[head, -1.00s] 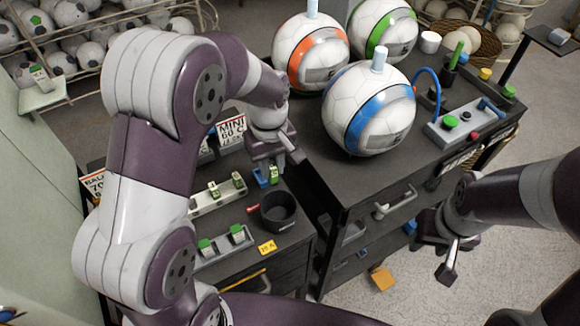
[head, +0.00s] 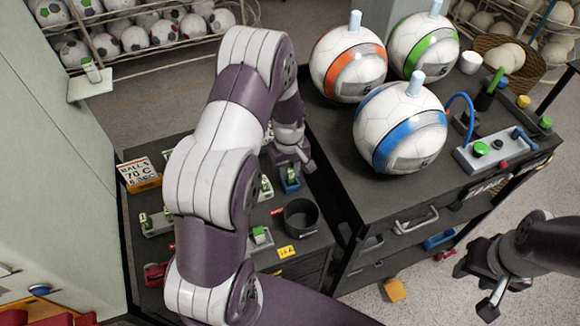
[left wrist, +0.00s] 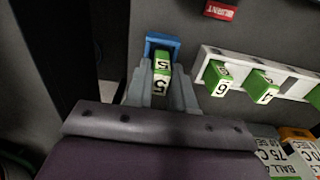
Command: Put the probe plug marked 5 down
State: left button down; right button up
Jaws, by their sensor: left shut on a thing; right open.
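The probe plug marked 5 (left wrist: 161,78) is green with white number faces. My left gripper (left wrist: 161,92) is shut on it, one finger on each side, in the left wrist view. The plug is at a small blue holder (left wrist: 162,42); whether it is seated or just above cannot be told. In the head view my left gripper (head: 296,166) points down over the blue holder (head: 290,181), its fingertips and plug mostly hidden. My right gripper (head: 488,286) is open and empty, away at the lower right.
A white rack with plugs marked 6 (left wrist: 218,76) and 4 (left wrist: 263,86) stands beside the holder. A red BURNT label (left wrist: 220,10) lies nearby. A black cup (head: 301,216) stands in front. Three banded balls (head: 400,128) sit on the higher cart at right.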

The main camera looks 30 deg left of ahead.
pick_arm(q)
jog(key=shift+f, duration=0.4)
jog(key=shift+w+f, duration=0.15)
jog(key=shift+f, duration=0.15)
jog(key=c, duration=1)
grip_release()
jog(key=shift+o, duration=0.2)
